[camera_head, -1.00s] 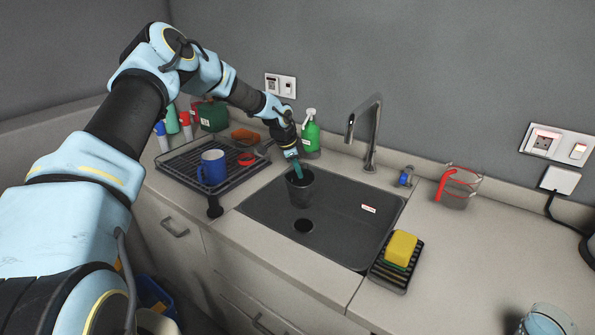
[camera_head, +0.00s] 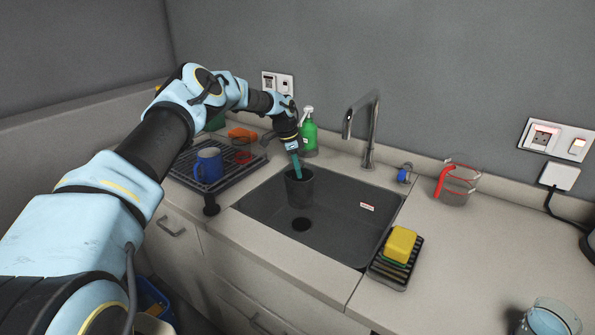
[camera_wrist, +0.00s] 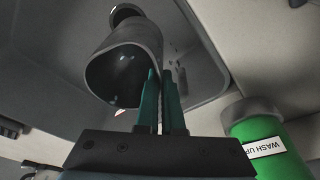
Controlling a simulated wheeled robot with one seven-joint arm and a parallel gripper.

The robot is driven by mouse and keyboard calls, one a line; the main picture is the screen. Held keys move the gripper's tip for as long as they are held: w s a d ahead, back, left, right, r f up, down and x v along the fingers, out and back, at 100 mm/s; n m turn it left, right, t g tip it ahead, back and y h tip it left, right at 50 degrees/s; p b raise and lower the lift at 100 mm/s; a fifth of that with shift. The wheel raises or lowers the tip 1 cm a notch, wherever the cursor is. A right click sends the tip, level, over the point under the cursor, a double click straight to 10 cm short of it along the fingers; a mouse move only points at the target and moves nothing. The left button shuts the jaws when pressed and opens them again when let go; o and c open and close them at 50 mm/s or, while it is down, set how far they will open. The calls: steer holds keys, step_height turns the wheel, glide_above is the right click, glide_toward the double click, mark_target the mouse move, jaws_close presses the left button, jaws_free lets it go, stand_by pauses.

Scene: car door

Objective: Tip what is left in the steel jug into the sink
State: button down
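The steel jug (camera_head: 299,188), a dark grey cup shape, is upright in the left back part of the sink (camera_head: 345,225), behind the drain hole (camera_head: 302,224). My gripper (camera_head: 296,168) comes down to its rim from above. In the wrist view, the two teal fingers of my gripper (camera_wrist: 160,95) are close together at the jug's wall (camera_wrist: 132,38). One finger lies over the mouth and the other beside the outside, so they appear shut on the wall. The inside is dark with small bright specks; how much is in it cannot be told.
A green spray bottle (camera_head: 309,136) stands close behind my gripper. The tap (camera_head: 371,130) rises at the sink's back edge. A dish rack with a blue mug (camera_head: 208,166) is left; a yellow sponge (camera_head: 400,243) and a measuring jug (camera_head: 457,183) are right.

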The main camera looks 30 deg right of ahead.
steer(key=shift+s+d+p+v, duration=0.15)
steer(key=shift+p+v, duration=0.1)
steer(key=shift+v, duration=0.6)
steer(key=shift+d+p+v, duration=0.2)
steer(key=shift+v, duration=0.6)
steer(key=shift+s+d+p+v, duration=0.15)
steer(key=shift+p+v, duration=0.1)
steer(key=shift+v, duration=0.6)
steer(key=shift+w, duration=0.15)
